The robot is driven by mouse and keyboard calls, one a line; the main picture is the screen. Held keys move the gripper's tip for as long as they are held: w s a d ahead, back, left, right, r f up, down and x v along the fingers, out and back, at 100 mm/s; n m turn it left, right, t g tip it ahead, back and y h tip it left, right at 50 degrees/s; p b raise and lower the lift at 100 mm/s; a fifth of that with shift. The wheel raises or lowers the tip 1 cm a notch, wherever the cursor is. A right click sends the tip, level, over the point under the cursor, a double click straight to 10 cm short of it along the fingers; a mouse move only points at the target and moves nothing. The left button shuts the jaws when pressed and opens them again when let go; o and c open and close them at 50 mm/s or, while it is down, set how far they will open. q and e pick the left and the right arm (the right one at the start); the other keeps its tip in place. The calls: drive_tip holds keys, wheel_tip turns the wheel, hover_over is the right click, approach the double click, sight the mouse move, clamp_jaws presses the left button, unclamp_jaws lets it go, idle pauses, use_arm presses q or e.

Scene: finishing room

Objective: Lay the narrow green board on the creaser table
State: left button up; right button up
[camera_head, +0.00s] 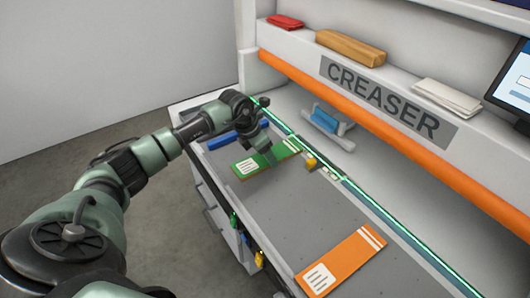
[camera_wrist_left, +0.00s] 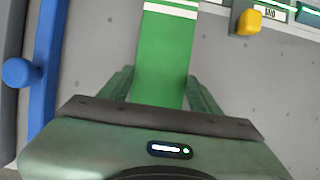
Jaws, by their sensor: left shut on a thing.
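The narrow green board (camera_head: 249,166) has a white label and white stripes at one end. It is over the grey top of the creaser table (camera_head: 270,205), near its far left part, and lies flat on it or very close above it; I cannot tell which. My left gripper (camera_head: 269,158) reaches down from the left and is shut on the board. In the left wrist view the green board (camera_wrist_left: 166,50) runs between the fingers of my left gripper (camera_wrist_left: 160,78). My right gripper is not in view.
A blue bar (camera_head: 236,136) edges the table's left end. A yellow block (camera_head: 311,163) sits by the glowing green back line. An orange board (camera_head: 341,261) lies nearer on the table. A blue-handled part (camera_head: 325,119) is behind. The grey top between the boards is clear.

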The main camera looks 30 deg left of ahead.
use_arm(q)
drive_tip(key=shift+f, duration=0.2)
drive_tip(key=o, duration=1.4)
drive_tip(key=shift+r, duration=0.1)
drive_tip(key=shift+r, duration=0.3)
drive_tip(key=b+v, duration=0.3)
drive_tip(key=v, duration=0.8)
drive_tip(key=shift+s+r, duration=0.3)
drive_tip(key=shift+r, duration=0.05)
